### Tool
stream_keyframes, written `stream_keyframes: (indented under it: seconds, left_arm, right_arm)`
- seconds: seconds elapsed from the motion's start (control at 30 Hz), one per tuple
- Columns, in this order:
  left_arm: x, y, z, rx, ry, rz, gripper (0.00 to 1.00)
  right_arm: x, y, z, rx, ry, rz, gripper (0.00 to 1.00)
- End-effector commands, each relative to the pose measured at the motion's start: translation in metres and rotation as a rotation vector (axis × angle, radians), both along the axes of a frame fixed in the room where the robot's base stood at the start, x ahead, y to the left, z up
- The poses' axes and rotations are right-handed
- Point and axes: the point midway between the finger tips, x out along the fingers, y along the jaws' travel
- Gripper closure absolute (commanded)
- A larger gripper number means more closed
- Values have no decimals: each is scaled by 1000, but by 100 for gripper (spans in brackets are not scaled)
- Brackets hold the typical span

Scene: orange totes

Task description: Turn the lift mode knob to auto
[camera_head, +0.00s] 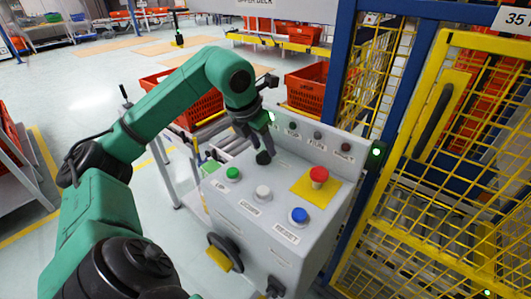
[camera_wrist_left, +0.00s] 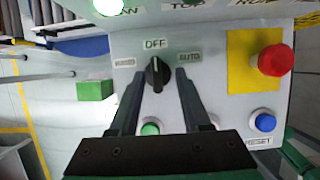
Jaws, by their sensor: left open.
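The black lift mode knob (camera_wrist_left: 157,75) is on the grey control panel (camera_wrist_left: 215,75), and its white mark points up toward the OFF label (camera_wrist_left: 155,44). The AUTO label (camera_wrist_left: 189,56) is to the right of the knob, and another label is to its left. My left gripper (camera_wrist_left: 159,72) is open, with one finger on each side of the knob; a gap shows on both sides. In the head view the left gripper (camera_head: 262,139) reaches down over the panel at the knob (camera_head: 263,157). My right gripper is not in view.
Green (camera_head: 233,173), white (camera_head: 263,191) and blue (camera_head: 299,214) buttons line the panel's near side. A red emergency button (camera_head: 319,175) rises from a yellow plate to the right. A yellow mesh gate (camera_head: 440,150) stands to the right; orange totes (camera_head: 190,95) are behind.

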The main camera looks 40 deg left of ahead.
Motion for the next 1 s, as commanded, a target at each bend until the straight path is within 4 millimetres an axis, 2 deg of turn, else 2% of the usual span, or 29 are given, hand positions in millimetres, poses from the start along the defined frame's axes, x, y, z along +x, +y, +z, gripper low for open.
stream_keyframes:
  seconds: [0.03,0.13,0.4,0.47,0.5,0.53,0.73,1.0]
  left_arm:
    - [3,0,-7,-1,3,0,52]
    - [7,0,-16,0,1,0,52]
    - [8,0,-18,1,0,0,52]
    - [8,0,-18,1,0,0,75]
    - [8,0,-18,1,0,0,91]
    - [8,0,-18,0,0,0,100]
    - [8,0,-18,-1,0,-1,100]
    - [8,1,-19,-1,0,-54,100]
  right_arm:
    - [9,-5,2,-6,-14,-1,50]
    - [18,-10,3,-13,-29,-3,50]
    - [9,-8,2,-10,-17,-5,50]
    - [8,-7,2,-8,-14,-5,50]
    - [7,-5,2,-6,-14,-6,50]
    - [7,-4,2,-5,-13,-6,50]
    - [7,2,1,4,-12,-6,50]
    - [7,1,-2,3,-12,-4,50]
